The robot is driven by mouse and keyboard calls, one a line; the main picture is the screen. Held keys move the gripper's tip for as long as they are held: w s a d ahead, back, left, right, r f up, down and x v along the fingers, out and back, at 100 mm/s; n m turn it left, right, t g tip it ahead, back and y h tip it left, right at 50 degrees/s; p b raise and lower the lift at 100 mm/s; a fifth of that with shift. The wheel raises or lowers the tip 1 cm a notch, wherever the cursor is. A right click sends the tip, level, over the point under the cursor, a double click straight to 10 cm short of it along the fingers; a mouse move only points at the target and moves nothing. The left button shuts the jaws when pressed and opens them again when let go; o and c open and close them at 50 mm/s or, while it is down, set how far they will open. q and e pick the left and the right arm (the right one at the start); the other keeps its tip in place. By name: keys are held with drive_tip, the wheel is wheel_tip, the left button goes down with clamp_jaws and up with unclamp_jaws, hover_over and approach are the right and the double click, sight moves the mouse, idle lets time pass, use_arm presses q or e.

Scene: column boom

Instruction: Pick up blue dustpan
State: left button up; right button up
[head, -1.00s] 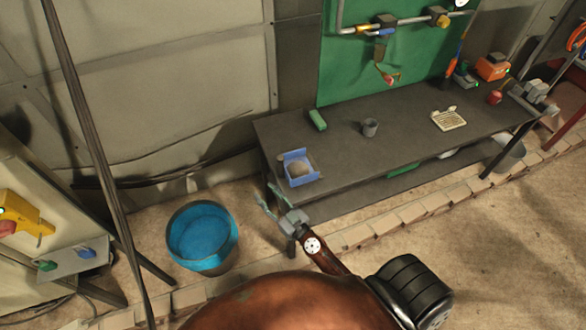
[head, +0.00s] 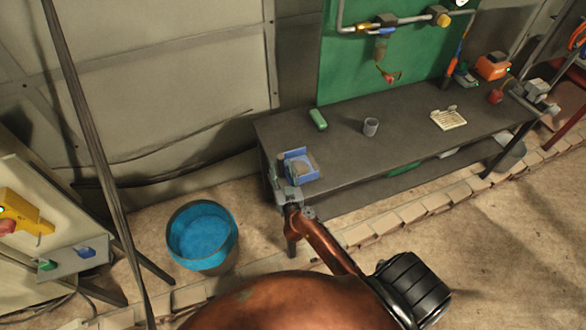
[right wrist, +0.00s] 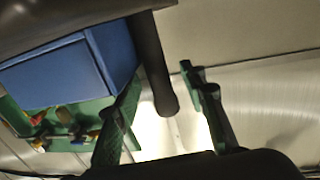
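The blue dustpan (head: 302,154) sits at the left end of the dark workbench, with a greyish-brown heap in it. My right gripper (head: 284,177) is at the bench's left edge, close beside the dustpan. In the right wrist view the dustpan's blue side (right wrist: 65,72) fills the upper left. A dark rod, apparently its handle (right wrist: 153,65), reaches down between the two green fingers of the right gripper (right wrist: 162,85). The fingers stand apart, with gaps beside the rod. The left gripper is not in view.
The workbench (head: 350,160) also bears a green block (head: 318,119), a grey cup (head: 370,127) and a pale tray (head: 448,119). A blue bucket (head: 200,235) stands on the floor to the left. A dark slanted pole (head: 95,150) crosses the left side.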

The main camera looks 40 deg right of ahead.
drive_tip(key=shift+x, duration=0.95)
drive_tip(key=shift+s+f, duration=0.1)
drive_tip(key=shift+c, duration=0.2)
clamp_jaws()
